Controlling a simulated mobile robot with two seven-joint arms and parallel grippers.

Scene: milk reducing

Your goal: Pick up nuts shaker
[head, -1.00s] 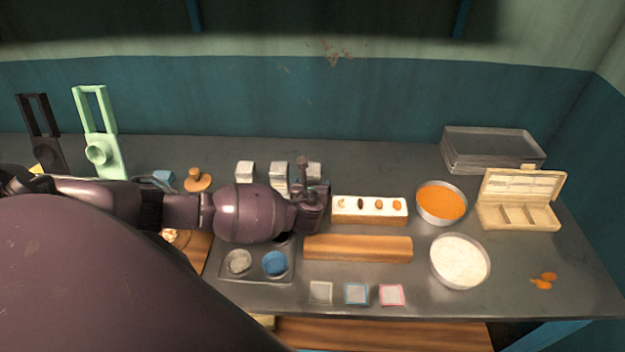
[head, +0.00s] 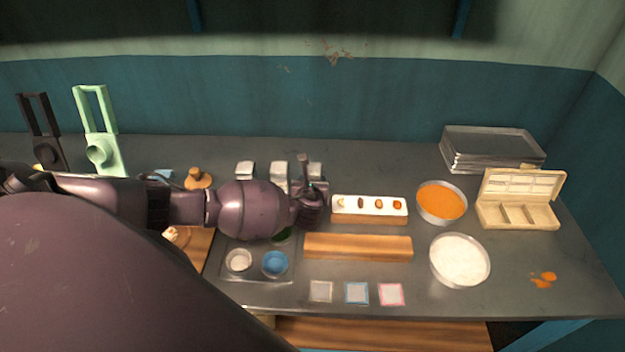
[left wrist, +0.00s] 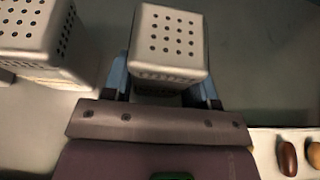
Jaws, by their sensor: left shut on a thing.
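Three pale metal shakers stand in a row at the back of the counter: a left one (head: 245,170), a middle one (head: 280,172) and a right one (head: 315,169). My left gripper (left wrist: 165,85) is shut on the right shaker, whose square, perforated top (left wrist: 168,42) sits between its fingers. I cannot read a label that marks it as the nuts shaker. The middle shaker also shows at the left of the left wrist view (left wrist: 35,38). In the head view my left gripper (head: 314,182) partly hides the held shaker. I cannot tell whether it is off the counter. My right gripper is not in view.
A white-topped block with nuts (head: 369,209) is close to the right of my left gripper. A wooden block (head: 358,247), an orange-filled bowl (head: 441,202), a white-filled bowl (head: 459,260) and an open compartment box (head: 519,213) stand farther right. Stacked trays (head: 492,150) are at back right.

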